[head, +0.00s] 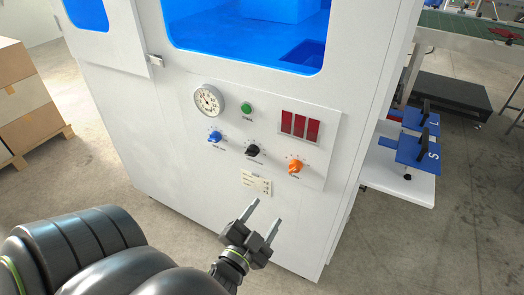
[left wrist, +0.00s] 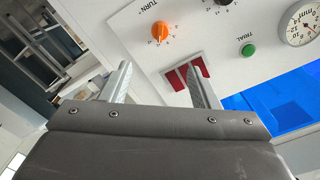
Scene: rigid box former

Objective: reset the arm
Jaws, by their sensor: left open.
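My left gripper (head: 262,222) is open and empty in the lower middle of the head view, in front of the white machine (head: 120,120) and below its control panel. In the left wrist view its two fingers (left wrist: 160,84) stand apart with nothing between them. The panel carries a round gauge (head: 208,100), a green button (head: 246,107), a blue knob (head: 215,137), a black knob (head: 253,150), an orange knob (head: 295,166) and a dark red display (head: 300,124). The orange knob also shows in the left wrist view (left wrist: 160,33). My right gripper is in neither view.
Stacked cardboard boxes (head: 22,95) stand at the far left. Blue plates marked L and S (head: 418,150) sit on a white shelf (head: 395,182) at the machine's right side. A green-topped table (head: 450,25) is behind. Bare concrete floor lies at the lower right.

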